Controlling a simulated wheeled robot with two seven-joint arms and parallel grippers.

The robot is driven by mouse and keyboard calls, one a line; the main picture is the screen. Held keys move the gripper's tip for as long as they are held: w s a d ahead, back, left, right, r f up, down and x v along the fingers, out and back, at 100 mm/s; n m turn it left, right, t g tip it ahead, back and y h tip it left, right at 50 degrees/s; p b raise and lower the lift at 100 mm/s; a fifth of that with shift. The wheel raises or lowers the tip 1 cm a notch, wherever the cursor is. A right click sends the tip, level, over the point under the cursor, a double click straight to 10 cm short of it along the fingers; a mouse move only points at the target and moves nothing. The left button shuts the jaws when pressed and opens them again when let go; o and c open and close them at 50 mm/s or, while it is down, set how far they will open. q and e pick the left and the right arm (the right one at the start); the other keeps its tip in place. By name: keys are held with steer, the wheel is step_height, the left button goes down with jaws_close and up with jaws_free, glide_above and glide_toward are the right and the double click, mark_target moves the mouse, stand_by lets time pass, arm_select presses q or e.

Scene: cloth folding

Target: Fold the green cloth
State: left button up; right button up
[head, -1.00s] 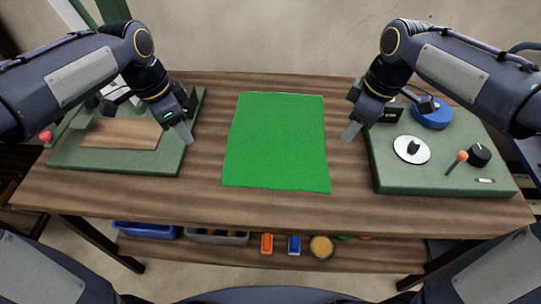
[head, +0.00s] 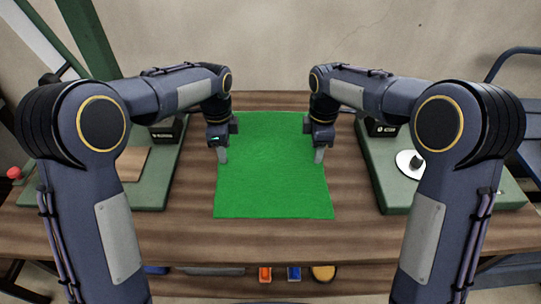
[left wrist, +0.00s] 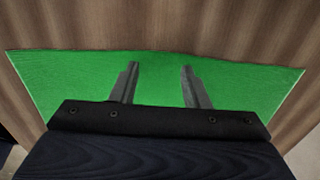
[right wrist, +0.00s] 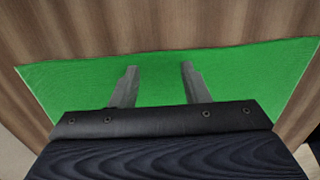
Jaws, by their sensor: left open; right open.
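The green cloth (head: 272,180) lies flat and spread out on the wooden table. My left gripper (head: 223,156) is over its left side, and my right gripper (head: 318,155) is over its right side, both in the far half. Each is open and holds nothing. In the left wrist view the cloth (left wrist: 75,78) lies beneath the open fingers (left wrist: 158,84), with a cloth edge just beyond the tips. The right wrist view also shows the cloth (right wrist: 75,83) under open fingers (right wrist: 159,84). I cannot tell whether the fingertips touch it. The cloth's far corners are partly hidden by my arms.
The wooden table (head: 190,225) is bare in front of the cloth. A green board with a white dial (head: 408,162) stands to the right. Small coloured items (head: 293,273) sit on a lower shelf.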

arm_select(q)
steer(key=shift+f, duration=0.25)
arm_select(e)
steer(key=shift+f, duration=0.25)
arm_select(q)
steer(key=shift+f, duration=0.1)
steer(key=shift+c, duration=0.2)
arm_select(e)
steer(key=shift+f, duration=0.1)
steer(key=shift+c, duration=0.2)
arm_select(q)
jaws_close()
arm_select(e)
jaws_close()
